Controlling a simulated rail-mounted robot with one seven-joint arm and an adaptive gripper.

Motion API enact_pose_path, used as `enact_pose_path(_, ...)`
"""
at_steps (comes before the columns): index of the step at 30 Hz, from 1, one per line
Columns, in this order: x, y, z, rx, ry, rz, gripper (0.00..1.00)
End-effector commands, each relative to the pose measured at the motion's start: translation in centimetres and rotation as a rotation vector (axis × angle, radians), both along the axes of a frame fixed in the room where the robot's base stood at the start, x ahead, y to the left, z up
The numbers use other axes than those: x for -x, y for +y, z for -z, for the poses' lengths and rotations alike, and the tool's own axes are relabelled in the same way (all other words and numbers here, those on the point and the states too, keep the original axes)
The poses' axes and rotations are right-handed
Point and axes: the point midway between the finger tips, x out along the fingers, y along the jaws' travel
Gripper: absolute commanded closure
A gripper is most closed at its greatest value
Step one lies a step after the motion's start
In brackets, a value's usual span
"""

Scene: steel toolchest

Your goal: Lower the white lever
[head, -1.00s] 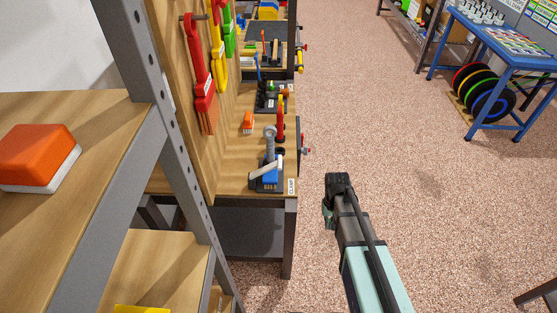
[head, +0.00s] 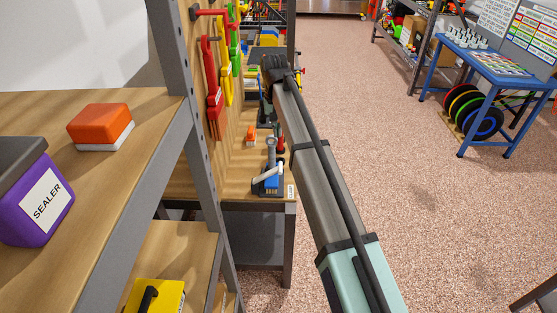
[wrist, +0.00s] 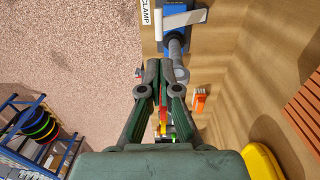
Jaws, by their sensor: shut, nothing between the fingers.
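The white lever (head: 268,176) sits on a blue clamp (head: 268,187) near the front end of the wooden workbench. It tilts up to the right in the head view. In the wrist view the white lever (wrist: 186,19) lies across the blue clamp body (wrist: 173,5) at the top, beside a CLAMP label. A grey upright part (wrist: 176,50) of the clamp shows below it. My gripper (wrist: 157,64) is shut and empty, and in the wrist view its tips appear just below and left of the clamp, apart from the lever. The head view does not clearly show my fingers.
An orange-and-white block (wrist: 199,100) lies on the bench beside the clamp. Red, yellow and green tools hang on the wooden back panel (head: 201,120).

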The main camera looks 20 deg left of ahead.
Motion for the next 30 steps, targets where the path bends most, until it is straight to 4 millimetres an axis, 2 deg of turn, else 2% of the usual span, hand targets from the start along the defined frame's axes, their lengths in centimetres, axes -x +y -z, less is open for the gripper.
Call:
enact_pose_path(8, 0.3, -0.4, 2.8, 0.004, 0.007, 0.011, 1.00)
enact_pose_path(21, 0.0, -0.7, 10.8, 0.004, 0.006, 0.010, 1.00)
enact_pose_path(30, -0.1, -0.7, 13.7, 0.002, 0.004, 0.010, 1.00)
